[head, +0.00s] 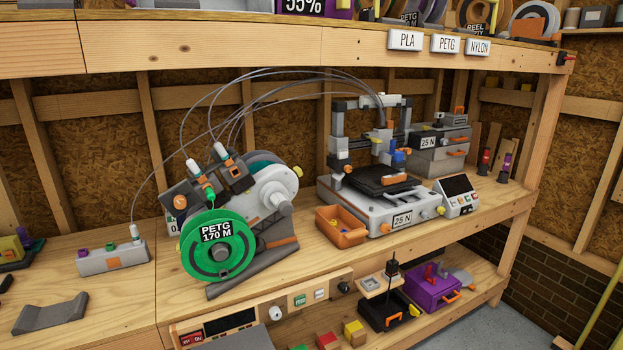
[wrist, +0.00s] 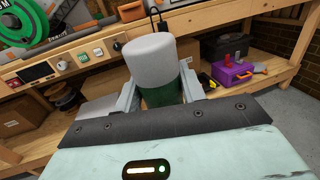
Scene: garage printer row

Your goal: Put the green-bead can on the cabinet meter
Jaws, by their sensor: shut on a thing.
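The green-bead can (wrist: 151,64) is in the wrist view, with a pale grey-white upper part and a green lower part. My gripper (wrist: 158,95) is shut on it, with one pale finger on each side. The can's lower end is hidden behind the gripper's dark edge. Neither the can nor my gripper shows in the head view. A purple-framed display reading 55% (head: 304,7) stands on the upper shelf, cut by the top edge. I cannot tell whether it is the cabinet meter.
A green PETG spool (head: 203,259) stands on the workbench, left of a printer (head: 395,205). An orange bin (head: 350,238) and a small console (head: 457,196) flank the printer. A purple toolbox (head: 428,290) sits on the lower shelf. A grey cradle (head: 48,315) lies at left.

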